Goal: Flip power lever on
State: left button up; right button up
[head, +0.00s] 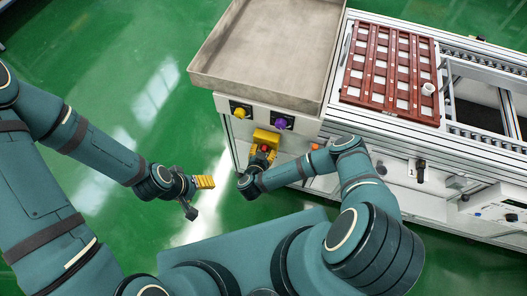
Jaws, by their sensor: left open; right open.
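No part is plainly marked as the power lever. A small dark upright handle (420,170) on the machine's front, right of my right arm, looks most like a lever. My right gripper (264,153) is at the left front panel, close to a yellow housing (266,136) with a red part; I cannot tell whether they touch. It is open, its fingers partly hidden. My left gripper (199,197) is open and empty over the green floor, left of the machine, with one yellow fingertip showing.
A yellow knob (239,111) and a purple knob (281,123) sit on the front panel under a grey metal tray (270,45). The floor at left is clear.

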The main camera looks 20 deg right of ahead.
jog(key=shift+w+d+f, duration=0.1)
jog(key=shift+w+d, duration=0.05)
jog(key=shift+w, duration=0.1)
grip_shut()
jog(key=shift+s, duration=0.1)
jog(key=shift+d+m+y+p, duration=0.1)
jog(key=shift+m+y+p, duration=0.2)
jog(key=shift+m+p, duration=0.2)
jog(key=m+t, duration=0.1)
jog(key=m+t+y, duration=0.1)
jog(key=shift+s+d+f+m, duration=0.1)
jog(key=shift+s+f+m, duration=0.1)
jog(key=shift+m, duration=0.2)
